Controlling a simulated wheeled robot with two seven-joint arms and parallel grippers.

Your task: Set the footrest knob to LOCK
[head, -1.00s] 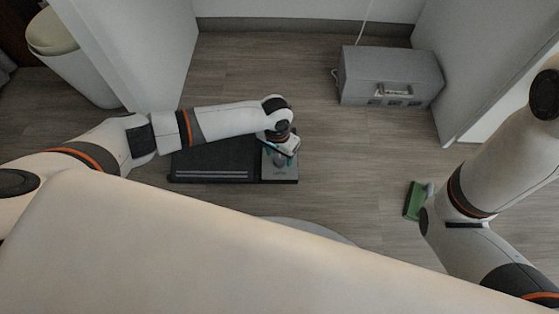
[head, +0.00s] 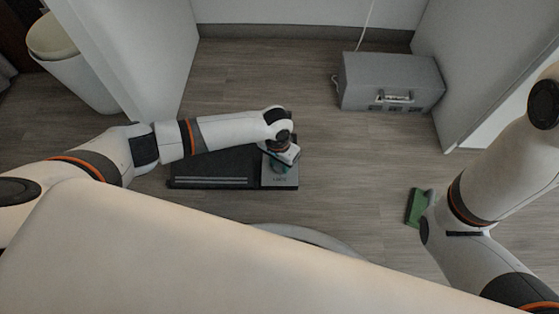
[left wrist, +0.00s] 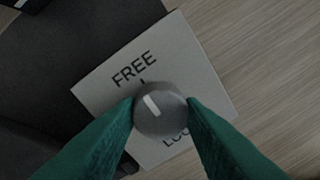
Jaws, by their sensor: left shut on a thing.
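The footrest (head: 215,172) is a dark, flat pad on the floor, with a light grey plate (head: 281,181) at its right end. In the left wrist view the plate (left wrist: 105,92) reads FREE at the upper left and LOCK, partly covered, below the knob. The round grey knob (left wrist: 163,118) has a white mark pointing up and left toward FREE. My left gripper (head: 279,164) is over the plate. Its teal fingers (left wrist: 161,104) are shut on the knob, one on each side.
A grey box (head: 390,82) with a handle stands at the back right. A bin (head: 72,65) stands at the left. White panels flank the space; floor between footrest and box is clear.

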